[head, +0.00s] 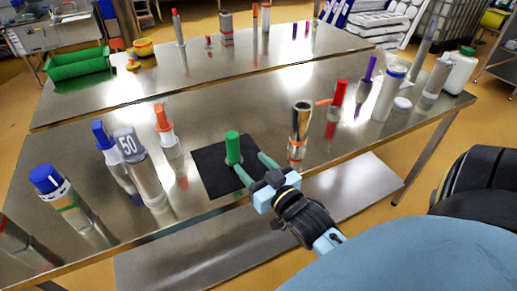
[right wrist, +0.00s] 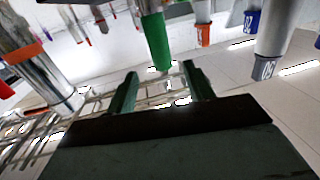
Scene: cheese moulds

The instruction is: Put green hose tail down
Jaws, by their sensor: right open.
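The green hose tail (head: 233,148) stands upright on a black square mat (head: 212,182) near the front edge of the steel table. My right gripper (head: 248,162) is open just in front and to the right of it, low over the mat's edge. In the right wrist view, the green hose tail (right wrist: 155,42) shows upside down beyond the two spread fingertips (right wrist: 160,70), with nothing between the fingers. Its foot is partly hidden by glare and my gripper in the head view. My left gripper is not in view.
A shiny steel tube (head: 300,125) stands close to the right of the mat. An orange-topped piece (head: 165,125) and a cylinder marked 50 (head: 140,165) stand to the left. A red-topped piece (head: 337,98) and white bottle (head: 390,92) stand farther right.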

